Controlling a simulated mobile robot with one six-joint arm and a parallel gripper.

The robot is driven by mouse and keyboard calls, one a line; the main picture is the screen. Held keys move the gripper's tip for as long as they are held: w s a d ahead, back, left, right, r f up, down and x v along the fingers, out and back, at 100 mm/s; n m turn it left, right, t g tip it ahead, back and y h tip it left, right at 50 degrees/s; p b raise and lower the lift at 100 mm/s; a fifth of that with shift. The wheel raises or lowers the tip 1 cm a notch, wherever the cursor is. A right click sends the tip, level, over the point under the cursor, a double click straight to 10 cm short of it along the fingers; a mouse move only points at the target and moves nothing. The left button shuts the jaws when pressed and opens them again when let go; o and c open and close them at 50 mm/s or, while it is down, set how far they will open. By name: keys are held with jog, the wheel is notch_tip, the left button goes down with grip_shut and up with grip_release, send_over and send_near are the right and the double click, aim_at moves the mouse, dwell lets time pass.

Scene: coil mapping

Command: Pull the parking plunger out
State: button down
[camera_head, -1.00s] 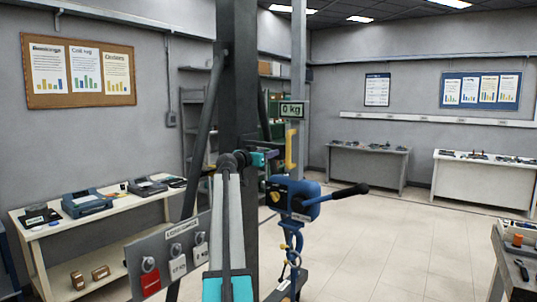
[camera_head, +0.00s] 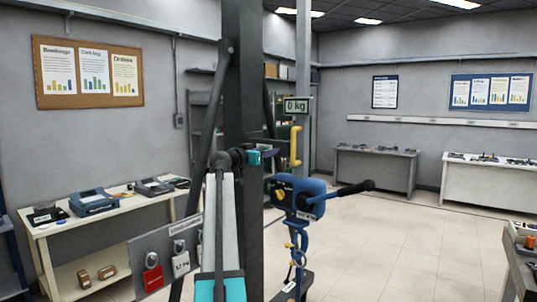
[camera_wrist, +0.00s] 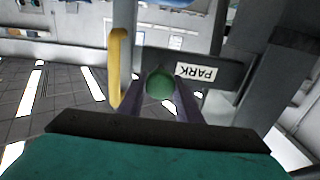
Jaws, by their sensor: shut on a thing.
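The parking plunger's round green knob (camera_wrist: 160,84) sits between the fingers of my gripper (camera_wrist: 160,92) in the wrist view, in front of a dark plate (camera_wrist: 222,72) with a white PARK label (camera_wrist: 197,72). My gripper is shut on the knob. In the head view my gripper (camera_head: 272,153) is beside the dark column, left of the yellow handle (camera_head: 295,146). The knob is hidden or too small to tell there. The plunger's shaft is not clear in either view.
The yellow handle (camera_wrist: 117,65) stands close left of my fingers in the wrist view. A blue winch (camera_head: 297,195) with a black crank grip (camera_head: 356,188) is below. A grey board with hanging padlocks (camera_head: 155,262) stands at lower left. Open tiled floor lies right.

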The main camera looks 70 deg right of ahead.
jog(key=c, duration=1.6)
grip_release()
jog(key=shift+a+f, duration=0.15)
jog(key=shift+f, duration=0.05)
jog(key=shift+c, duration=0.2)
jog(key=o, duration=0.4)
jog(key=shift+a+r, duration=0.2)
jog(key=shift+a, duration=0.05)
jog(key=shift+c, duration=0.2)
jog(key=shift+d, duration=0.2)
jog(key=b+v, duration=0.4)
jog(key=v, duration=0.9)
jog(key=shift+a, duration=0.4)
jog(key=shift+w+f, duration=0.1)
